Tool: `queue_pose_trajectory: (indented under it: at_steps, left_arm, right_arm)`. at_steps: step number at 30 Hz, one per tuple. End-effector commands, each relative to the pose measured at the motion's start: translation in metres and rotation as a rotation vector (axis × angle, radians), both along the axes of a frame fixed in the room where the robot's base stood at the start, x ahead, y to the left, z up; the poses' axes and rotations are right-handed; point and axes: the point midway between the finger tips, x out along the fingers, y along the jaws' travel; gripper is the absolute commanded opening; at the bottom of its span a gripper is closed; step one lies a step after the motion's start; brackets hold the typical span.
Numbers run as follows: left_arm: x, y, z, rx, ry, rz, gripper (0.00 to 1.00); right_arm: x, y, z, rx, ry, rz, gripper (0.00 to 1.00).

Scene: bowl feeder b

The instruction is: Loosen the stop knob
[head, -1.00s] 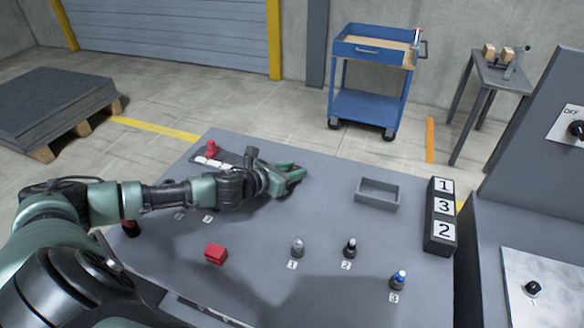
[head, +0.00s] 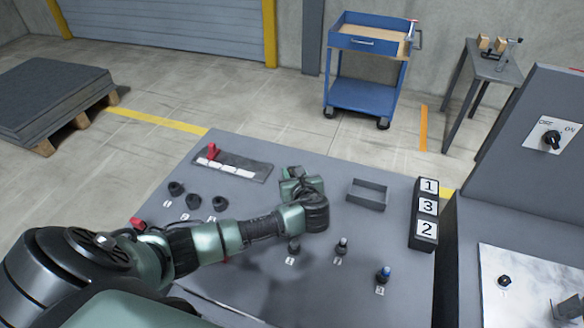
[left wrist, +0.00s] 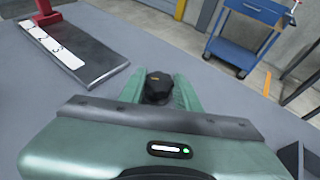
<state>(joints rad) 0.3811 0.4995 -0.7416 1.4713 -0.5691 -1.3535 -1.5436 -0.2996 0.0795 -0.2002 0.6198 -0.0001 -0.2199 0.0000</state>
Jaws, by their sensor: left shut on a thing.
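My left gripper (head: 291,172) is low over the grey table, left of the small open tray. In the left wrist view its two green fingers are closed on the sides of a dark, round-topped knob (left wrist: 158,86) with a small orange mark. The fingers and hand hide the knob in the head view; I cannot tell what it sits on. A red stop block (head: 213,152) stands at the left end of a dark plate with white marked labels (head: 233,171); both also show in the left wrist view. My right gripper is not in view.
Several black knobs (head: 220,203) stand at the table's left. A grey tray (head: 368,197) and a 1-3-2 number block (head: 424,214) lie to the right. Pegs with silver (head: 341,246) and blue (head: 383,274) tops stand in front. A control panel (head: 551,140) rises at the right.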

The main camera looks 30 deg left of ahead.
Motion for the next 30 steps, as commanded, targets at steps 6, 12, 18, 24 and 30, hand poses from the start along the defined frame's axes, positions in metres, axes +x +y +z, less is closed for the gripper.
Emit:
queue_pose_trajectory:
  at_steps: [6,12,18,24,30]
  left_arm:
    - [0.004,-0.003,0.000,-0.003,0.000,0.201,0.00]
    - [0.005,-0.004,-0.002,-0.001,0.001,0.355,0.00]
    - [0.006,-0.004,-0.002,-0.001,0.001,0.465,0.00]
    - [0.007,-0.003,-0.002,0.000,0.000,0.528,0.00]
    - [0.007,-0.002,-0.001,0.000,0.001,0.551,0.00]
  right_arm:
    - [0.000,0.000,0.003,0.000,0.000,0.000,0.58]
    - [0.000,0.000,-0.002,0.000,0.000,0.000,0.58]
    - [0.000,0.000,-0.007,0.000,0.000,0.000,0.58]
    - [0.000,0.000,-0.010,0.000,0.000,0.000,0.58]
    - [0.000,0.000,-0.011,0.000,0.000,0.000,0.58]
